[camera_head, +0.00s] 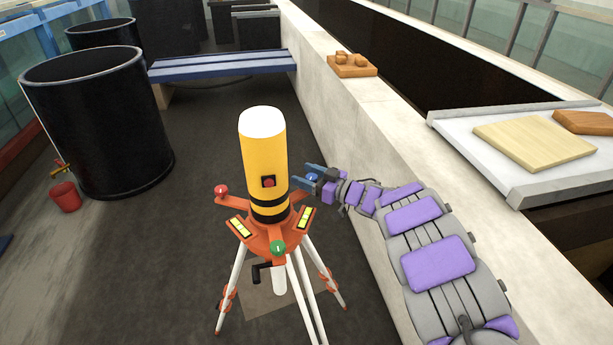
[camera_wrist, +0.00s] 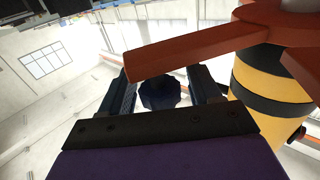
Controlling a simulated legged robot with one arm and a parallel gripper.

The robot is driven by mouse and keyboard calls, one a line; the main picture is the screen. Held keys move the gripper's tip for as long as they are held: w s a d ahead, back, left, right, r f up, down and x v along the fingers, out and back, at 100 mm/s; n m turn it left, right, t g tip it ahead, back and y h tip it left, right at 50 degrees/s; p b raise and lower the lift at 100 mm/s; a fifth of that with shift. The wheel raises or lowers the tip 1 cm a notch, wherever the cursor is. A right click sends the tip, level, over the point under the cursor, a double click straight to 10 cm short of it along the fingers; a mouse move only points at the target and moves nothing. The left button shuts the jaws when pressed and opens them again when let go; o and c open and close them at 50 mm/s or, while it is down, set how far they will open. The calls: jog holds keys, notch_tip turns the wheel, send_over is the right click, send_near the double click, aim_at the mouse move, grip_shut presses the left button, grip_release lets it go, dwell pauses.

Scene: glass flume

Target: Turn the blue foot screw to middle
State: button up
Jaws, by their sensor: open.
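The blue foot screw (camera_head: 312,177) sits at the right end of an orange arm of the instrument base, and its dark blue knob (camera_wrist: 160,93) shows in the wrist view. My gripper (camera_head: 310,173) is open, with one finger on each side of the knob. In the wrist view my gripper (camera_wrist: 162,90) has visible gaps beside the knob, so I cannot tell that it touches. The yellow instrument (camera_head: 262,160) with a white cap stands upright on the orange base (camera_head: 262,240). A red foot screw (camera_head: 221,190) and a green foot screw (camera_head: 277,247) are on the other arms.
White tripod legs (camera_head: 311,290) stand under the base. A pale wall (camera_head: 350,140) runs close on the right, with a tray (camera_head: 470,145) on it. The floor between is clear.

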jog(key=shift+a, duration=0.1)
jog(key=c, duration=1)
jog(key=shift+r+n+g+y+p, duration=0.2)
jog(key=shift+n+g+y+p, duration=0.6)
jog(key=shift+n+g+p, duration=0.65)
jog(key=shift+s+a+n+g+y, duration=0.15)
jog(key=shift+n+g, duration=0.4)
jog(key=shift+g, duration=0.65)
jog(key=shift+s+d+n+g+y, duration=0.15)
jog(key=shift+n+g, duration=0.35)
jog(key=shift+g, duration=0.65)
jog(key=shift+n+g, duration=0.3)
